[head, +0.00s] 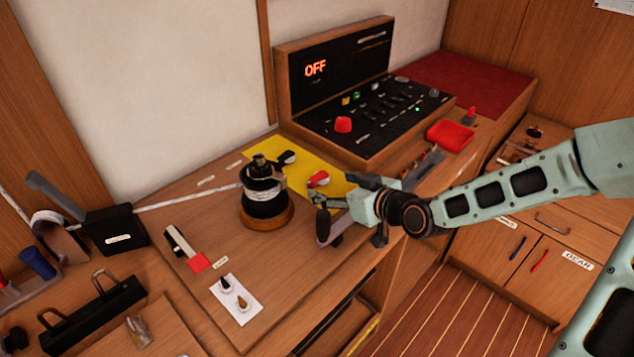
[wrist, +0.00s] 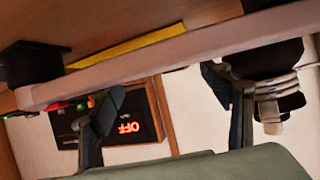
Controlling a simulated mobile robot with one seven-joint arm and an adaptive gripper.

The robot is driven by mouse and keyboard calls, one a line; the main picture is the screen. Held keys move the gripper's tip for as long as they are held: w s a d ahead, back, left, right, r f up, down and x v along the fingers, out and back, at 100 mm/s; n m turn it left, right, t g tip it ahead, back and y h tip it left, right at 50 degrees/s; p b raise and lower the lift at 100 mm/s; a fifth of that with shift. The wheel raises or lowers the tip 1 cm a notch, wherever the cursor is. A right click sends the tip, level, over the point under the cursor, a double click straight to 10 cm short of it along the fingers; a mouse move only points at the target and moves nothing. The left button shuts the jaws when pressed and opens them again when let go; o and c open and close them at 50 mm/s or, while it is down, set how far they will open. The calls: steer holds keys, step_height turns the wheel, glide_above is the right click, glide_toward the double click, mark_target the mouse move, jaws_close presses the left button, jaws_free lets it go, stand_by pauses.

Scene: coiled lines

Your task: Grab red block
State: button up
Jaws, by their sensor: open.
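Several red things show in the head view, and I cannot tell for sure which is the red block. A small flat red block (head: 200,262) lies at the end of a white-and-black lever on the wooden counter. A rounded red piece (head: 343,124) sits on the black control panel. A red-topped handle (head: 318,179) is on the yellow plate. My gripper (head: 322,215) is open by the counter's front edge, right of the black winch (head: 264,195). In the wrist view the open fingers (wrist: 170,100) have nothing between them that I can see as held.
The control panel (head: 375,112) with a lit OFF display stands behind the yellow plate (head: 300,170). A red tray (head: 450,134) is at its right. A taut rope (head: 190,198) runs left from the winch to a black box (head: 115,228).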

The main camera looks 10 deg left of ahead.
mark_target(320, 179)
steer(key=shift+x, duration=2.95)
steer(key=shift+w+r, duration=0.15)
steer(key=shift+c, duration=0.6)
steer(key=c, duration=1.2)
steer(key=shift+r, duration=0.1)
steer(key=shift+c, duration=0.3)
